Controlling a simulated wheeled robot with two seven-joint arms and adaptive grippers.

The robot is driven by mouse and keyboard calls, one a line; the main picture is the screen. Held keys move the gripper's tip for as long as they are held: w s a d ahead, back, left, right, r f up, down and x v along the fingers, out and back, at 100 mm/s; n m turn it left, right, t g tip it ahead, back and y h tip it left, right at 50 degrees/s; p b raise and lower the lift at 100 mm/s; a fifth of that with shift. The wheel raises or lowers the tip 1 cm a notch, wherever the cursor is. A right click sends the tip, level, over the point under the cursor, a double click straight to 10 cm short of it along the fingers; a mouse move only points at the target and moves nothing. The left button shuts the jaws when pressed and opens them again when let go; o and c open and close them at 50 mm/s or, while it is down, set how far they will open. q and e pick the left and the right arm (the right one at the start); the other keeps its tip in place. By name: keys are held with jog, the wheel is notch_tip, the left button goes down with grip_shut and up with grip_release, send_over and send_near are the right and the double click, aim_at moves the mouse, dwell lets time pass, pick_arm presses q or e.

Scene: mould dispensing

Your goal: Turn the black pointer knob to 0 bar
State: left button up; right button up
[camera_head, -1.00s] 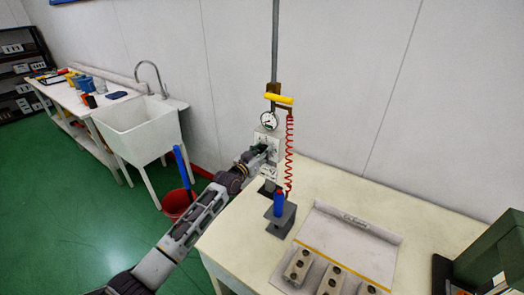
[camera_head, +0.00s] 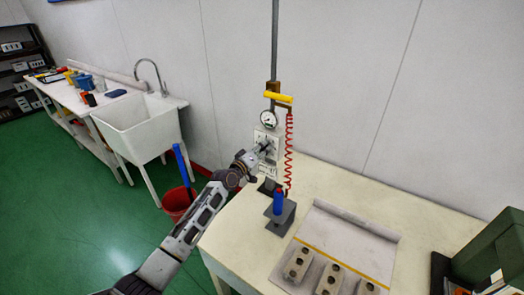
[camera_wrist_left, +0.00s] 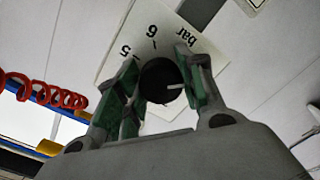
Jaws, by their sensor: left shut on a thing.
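The black pointer knob (camera_wrist_left: 160,82) sits on a white dial plate (camera_wrist_left: 118,52) in the left wrist view. A white line on the knob points to the right in that view, away from the "5" and "6". My left gripper (camera_wrist_left: 160,90) is shut on the knob, with one green-padded finger on each side. In the head view my left gripper (camera_head: 264,148) is at the white panel (camera_head: 266,137) below the round gauge (camera_head: 268,118). My right gripper is not in view.
A red coiled hose (camera_head: 289,150) hangs just right of the panel, below a yellow handle (camera_head: 278,98). A blue-topped item (camera_head: 279,202) stands on a grey stand in front. Grey mould blocks (camera_head: 298,262) lie on the table. A green box (camera_head: 492,255) stands at right.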

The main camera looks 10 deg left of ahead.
pick_arm(q)
jog(key=shift+n, duration=0.4)
jog(key=o, duration=1)
jog(key=shift+s, duration=0.2)
jog(key=shift+v, duration=5.8)
jog(key=shift+a+r, duration=0.1)
jog(key=shift+a, duration=0.05)
